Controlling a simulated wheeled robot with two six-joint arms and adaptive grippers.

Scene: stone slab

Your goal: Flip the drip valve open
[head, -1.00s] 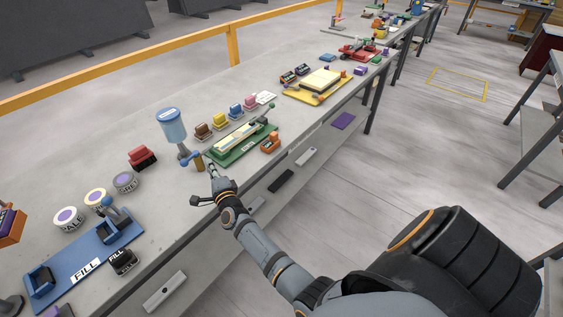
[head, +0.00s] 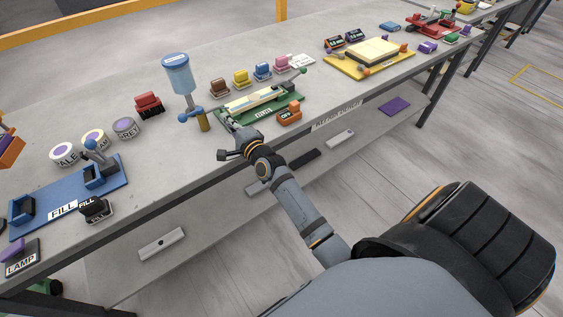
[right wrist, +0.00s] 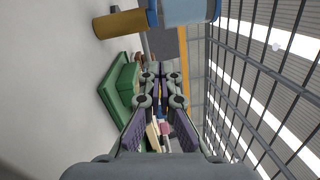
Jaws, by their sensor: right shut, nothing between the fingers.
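My right gripper (head: 230,124) is shut and empty, just right of the post and near the front edge of the green fixture. In the right wrist view, the gripper (right wrist: 160,78) points past the green fixture (right wrist: 118,92). The brass post (right wrist: 121,23) and reservoir (right wrist: 187,12) show at the top there, apart from the fingers. My left gripper is out of view.
The green fixture (head: 228,118) with a raised lever lies right of the valve, with an orange block (head: 290,113) in front. Several coloured blocks stand behind it.

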